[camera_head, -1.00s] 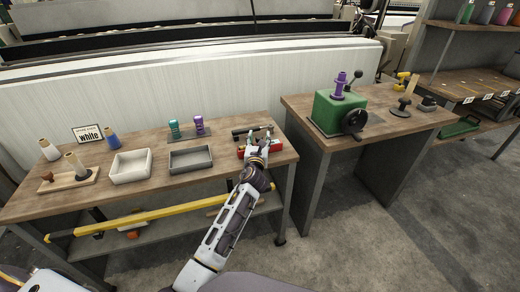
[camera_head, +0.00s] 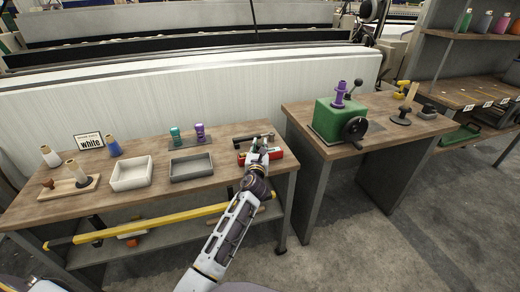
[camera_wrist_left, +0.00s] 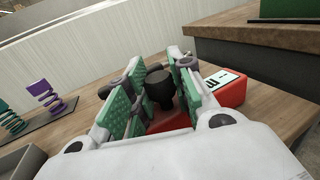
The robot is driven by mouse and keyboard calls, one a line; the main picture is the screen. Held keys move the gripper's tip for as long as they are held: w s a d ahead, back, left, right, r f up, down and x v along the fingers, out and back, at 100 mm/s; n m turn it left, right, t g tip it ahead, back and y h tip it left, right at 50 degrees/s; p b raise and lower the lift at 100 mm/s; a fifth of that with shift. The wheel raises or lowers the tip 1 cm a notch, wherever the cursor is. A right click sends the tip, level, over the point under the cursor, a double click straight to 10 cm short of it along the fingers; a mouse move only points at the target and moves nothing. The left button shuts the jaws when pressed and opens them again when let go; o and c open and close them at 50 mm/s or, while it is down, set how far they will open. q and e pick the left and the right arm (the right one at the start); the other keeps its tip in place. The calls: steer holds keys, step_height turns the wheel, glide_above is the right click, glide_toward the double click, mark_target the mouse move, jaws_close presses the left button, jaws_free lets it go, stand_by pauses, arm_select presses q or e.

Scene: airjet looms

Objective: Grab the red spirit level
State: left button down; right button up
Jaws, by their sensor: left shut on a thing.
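The red spirit level (camera_head: 276,154) is at the right end of the left wooden bench, near its front edge. It shows on both sides of my left gripper (camera_head: 262,147), which reaches over it from the front. In the left wrist view the red body of the level (camera_wrist_left: 228,90) shows between and to the right of the green-padded fingers (camera_wrist_left: 155,95). My left gripper is shut on the level, and its fingers and palm hide the middle of it. My right gripper is not in view.
A dark tool (camera_head: 246,139) lies just behind the level. A grey tray (camera_head: 191,178) and a white tray (camera_head: 131,188) stand to the left. A second bench (camera_head: 385,140) with a green machine (camera_head: 328,118) stands to the right, across a narrow gap.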

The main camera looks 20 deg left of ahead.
arm_select(q)
steer(key=shift+r, duration=0.55)
steer(key=shift+r+p, duration=0.45)
steer(key=shift+r, duration=0.45)
step_height(320, 180, up, 6)
steer(key=shift+r+p, duration=0.1)
steer(key=shift+p, duration=1.1)
steer(key=shift+r, duration=0.45)
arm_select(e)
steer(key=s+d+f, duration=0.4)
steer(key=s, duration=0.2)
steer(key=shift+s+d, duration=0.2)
